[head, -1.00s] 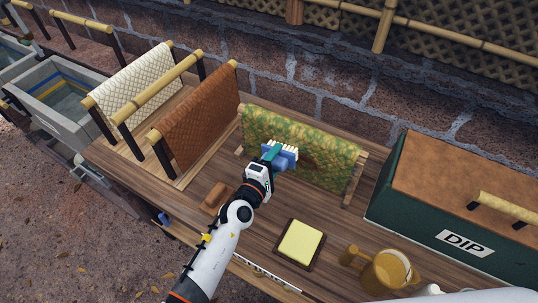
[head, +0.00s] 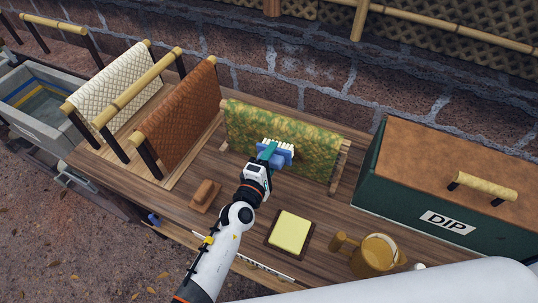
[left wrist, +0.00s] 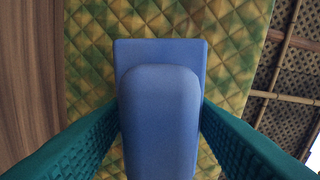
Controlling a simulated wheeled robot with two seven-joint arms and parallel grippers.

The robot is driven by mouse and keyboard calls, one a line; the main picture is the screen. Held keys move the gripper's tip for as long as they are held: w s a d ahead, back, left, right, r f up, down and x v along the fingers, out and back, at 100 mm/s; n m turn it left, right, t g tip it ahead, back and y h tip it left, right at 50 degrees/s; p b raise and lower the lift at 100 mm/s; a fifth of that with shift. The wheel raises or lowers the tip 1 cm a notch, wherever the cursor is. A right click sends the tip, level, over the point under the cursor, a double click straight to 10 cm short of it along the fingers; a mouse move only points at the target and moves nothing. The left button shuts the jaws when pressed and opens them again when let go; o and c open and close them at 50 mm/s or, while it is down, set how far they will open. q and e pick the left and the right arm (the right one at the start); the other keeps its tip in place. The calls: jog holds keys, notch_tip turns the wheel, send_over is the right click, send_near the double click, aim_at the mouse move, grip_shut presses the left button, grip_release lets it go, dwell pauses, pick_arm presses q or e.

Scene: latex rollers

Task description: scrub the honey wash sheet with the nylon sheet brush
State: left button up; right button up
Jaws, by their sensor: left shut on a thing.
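The nylon sheet brush (head: 277,158) is blue with white bristles. My left gripper (head: 265,160) is shut on it. In the left wrist view the brush's blue back and grip (left wrist: 160,110) show between the teal fingers. A green-and-yellow quilted sheet (head: 240,125) hangs on a low rack; I take it as the honey wash sheet. The brush is in front of its middle, bristles towards the cloth; I cannot tell whether they touch. The brush and gripper hide part of the sheet. My right gripper is not in view.
A brown sheet (head: 190,120) and a cream sheet (head: 115,90) hang on racks to the left. On the table are a brown block (head: 205,195), a yellow pad (head: 290,231), and a wooden mug (head: 375,253). A green DIP box (head: 400,200) stands right. A brick wall (head: 280,75) stands behind.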

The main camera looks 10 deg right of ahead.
pick_arm(q)
jog(key=shift+d, duration=0.1)
jog(key=shift+s+d+p, duration=0.4)
jog(key=shift+s+d, duration=0.25)
jog(key=shift+d, duration=0.35)
jog(key=shift+s+d+p, duration=0.2)
jog(key=shift+s+d, duration=0.2)
jog(key=shift+d, duration=0.2)
jog(key=shift+s+d+p, duration=0.15)
jog(key=shift+s+d, duration=0.2)
jog(key=shift+d, duration=0.25)
jog(key=shift+r, duration=0.1)
